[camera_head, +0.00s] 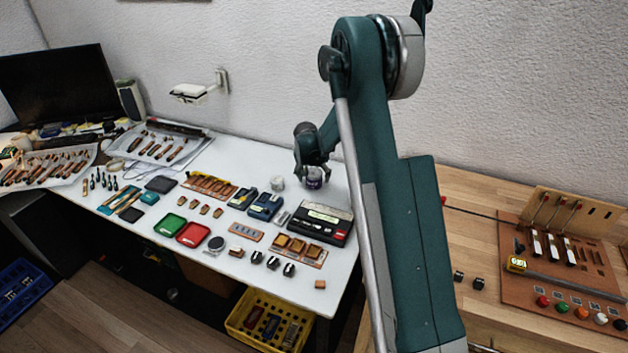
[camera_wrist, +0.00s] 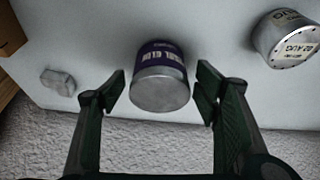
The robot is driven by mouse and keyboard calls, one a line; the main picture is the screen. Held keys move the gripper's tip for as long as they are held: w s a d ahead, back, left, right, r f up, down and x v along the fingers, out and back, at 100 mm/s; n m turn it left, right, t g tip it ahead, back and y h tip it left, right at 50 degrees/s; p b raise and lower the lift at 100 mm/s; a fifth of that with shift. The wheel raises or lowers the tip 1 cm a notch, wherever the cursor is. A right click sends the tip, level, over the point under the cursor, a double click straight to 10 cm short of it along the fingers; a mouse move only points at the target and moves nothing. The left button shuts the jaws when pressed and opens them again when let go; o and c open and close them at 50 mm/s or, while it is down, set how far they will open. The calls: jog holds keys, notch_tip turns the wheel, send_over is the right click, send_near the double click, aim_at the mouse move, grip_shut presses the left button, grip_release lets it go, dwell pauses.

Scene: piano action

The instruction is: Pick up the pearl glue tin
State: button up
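The pearl glue tin (camera_wrist: 160,80) stands upright on the white table, with a silver lid and a dark purple band with pale lettering. In the wrist view it sits between and slightly beyond my gripper's (camera_wrist: 161,90) fingertips. My gripper is open, with a gap visible on both sides of the tin. In the head view the tin (camera_head: 314,179) shows just below my gripper (camera_head: 312,168), near the table's back edge. The tin is partly hidden by the gripper there.
A second silver tin (camera_wrist: 288,38) stands beside it; it also shows in the head view (camera_head: 278,183). A small pale block (camera_wrist: 58,82) lies on the other side. A black case (camera_head: 315,222) and blue box (camera_head: 265,206) lie in front. A textured wall rises close behind.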

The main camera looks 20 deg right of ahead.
aim_at(314, 172)
jog(key=c, duration=1)
jog(key=shift+r, duration=0.1)
jog(key=shift+r+p, duration=1)
jog(key=shift+r, duration=3.9)
